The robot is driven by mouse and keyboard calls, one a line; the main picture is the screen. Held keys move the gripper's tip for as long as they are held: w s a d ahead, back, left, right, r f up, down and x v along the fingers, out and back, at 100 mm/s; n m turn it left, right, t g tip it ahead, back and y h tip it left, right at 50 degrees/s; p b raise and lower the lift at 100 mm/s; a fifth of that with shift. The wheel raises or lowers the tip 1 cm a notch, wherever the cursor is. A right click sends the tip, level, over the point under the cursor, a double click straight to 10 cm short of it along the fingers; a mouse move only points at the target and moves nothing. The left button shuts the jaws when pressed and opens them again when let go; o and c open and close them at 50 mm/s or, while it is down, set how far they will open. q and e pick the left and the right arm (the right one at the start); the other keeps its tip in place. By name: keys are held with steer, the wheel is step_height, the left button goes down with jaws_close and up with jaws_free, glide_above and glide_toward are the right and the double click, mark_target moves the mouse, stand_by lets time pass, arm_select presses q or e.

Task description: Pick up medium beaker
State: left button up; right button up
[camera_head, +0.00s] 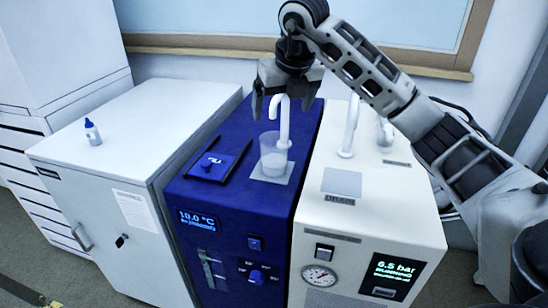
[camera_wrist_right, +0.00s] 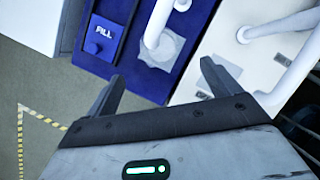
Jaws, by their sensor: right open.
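A clear beaker (camera_head: 273,158) stands upright on a light square pad (camera_head: 284,178) on the blue machine, under a white curved spout (camera_head: 284,125). My right gripper (camera_head: 281,108) is open and empty, pointing down above the beaker and close around the top of the spout. In the right wrist view, the two fingers of the open gripper (camera_wrist_right: 160,74) are spread apart below the spout (camera_wrist_right: 158,22) and pad (camera_wrist_right: 178,42). The beaker's outline is too faint there to make out clearly. My left gripper is not in view.
The blue machine (camera_head: 230,220) has a raised fill panel (camera_head: 208,168). The white machine (camera_head: 370,215) beside it carries another spout (camera_head: 349,128) and a drain plate (camera_head: 341,183). A small blue-capped bottle (camera_head: 92,133) stands on the white cabinet (camera_head: 130,125), whose top is mostly clear.

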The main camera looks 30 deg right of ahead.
mark_target(275, 147)
steer(key=shift+s+f+p+x, duration=0.1)
steer(key=shift+s+p+x, duration=0.1)
steer(key=shift+x, duration=2.1)
steer(key=shift+s+f+p+x, duration=0.1)
steer(key=shift+s+p+x, duration=0.05)
steer(key=shift+x, duration=2.1)
steer(key=shift+s+f+p+x, duration=0.1)
steer(key=shift+s+p+x, duration=0.1)
steer(key=shift+x, duration=2.1)
steer(key=shift+a+r, duration=0.15)
steer(key=shift+a, duration=0.05)
steer(key=c, duration=1.2)
steer(key=shift+c, duration=0.4)
steer(key=shift+r, duration=0.2)
